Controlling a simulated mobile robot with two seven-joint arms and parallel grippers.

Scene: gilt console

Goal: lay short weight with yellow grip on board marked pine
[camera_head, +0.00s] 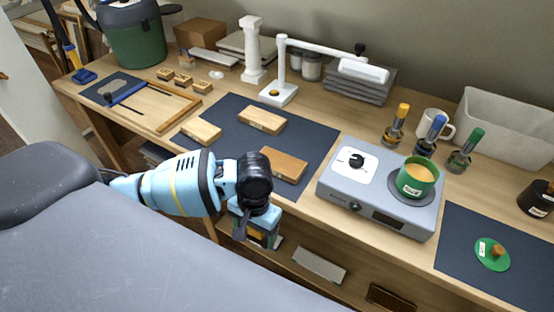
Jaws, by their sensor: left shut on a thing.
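My left gripper (258,238) points down in front of the bench's front edge, below the board nearest it. It is shut on a small, mostly hidden thing with a dark part and a yellowish patch; I cannot tell whether this is the short weight. Three wooden boards lie on a dark mat (311,140): a pale left board (200,130), a pale back board (262,119) and a browner front board (284,165). I cannot read their marks. A yellow-topped upright piece (396,122) stands at the back right. My right gripper is not in view.
A grey hotplate (335,187) bears a green cup (416,178) right of the mat. Blue-topped (432,132) and green-topped (466,150) pieces stand behind it. A white lamp (281,80) rises behind the mat. A lower shelf (350,285) runs below the benchtop.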

